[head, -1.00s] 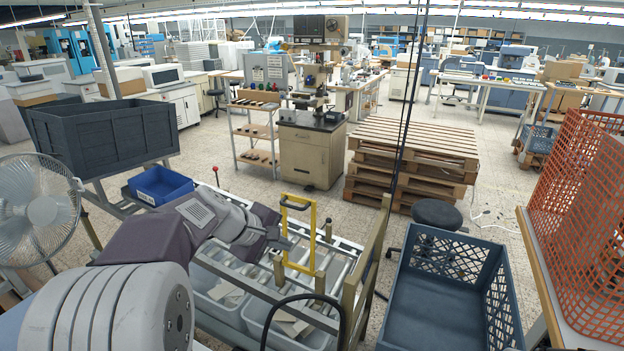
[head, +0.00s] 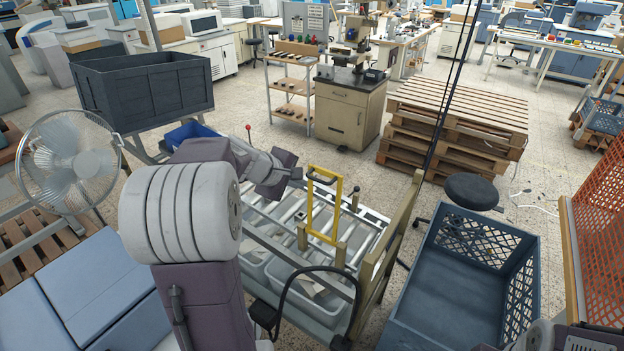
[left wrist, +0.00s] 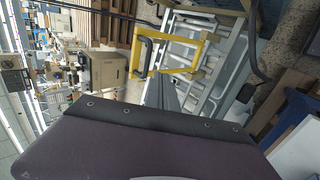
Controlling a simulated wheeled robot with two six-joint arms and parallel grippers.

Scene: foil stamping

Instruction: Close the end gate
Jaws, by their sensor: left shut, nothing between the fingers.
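The end gate is a yellow frame (head: 310,205) with a dark grip on its top bar. It stands upright at the roller conveyor (head: 268,228), by short wooden posts (head: 302,236). It also shows in the left wrist view (left wrist: 140,55). I cannot tell whether it is fully closed. My left gripper (head: 296,178) is shut and empty, just left of the gate's top, with a small gap seeming to lie between them. In the left wrist view my dark purple arm cover hides much of the lower picture. My right gripper is out of view.
A wooden side rail (head: 392,238) and a black cable (head: 318,270) lie close to the gate's right and front. Grey bins (head: 330,308) sit under the rollers. A blue crate (head: 455,280) stands right, a fan (head: 70,160) left, pallets (head: 455,115) behind.

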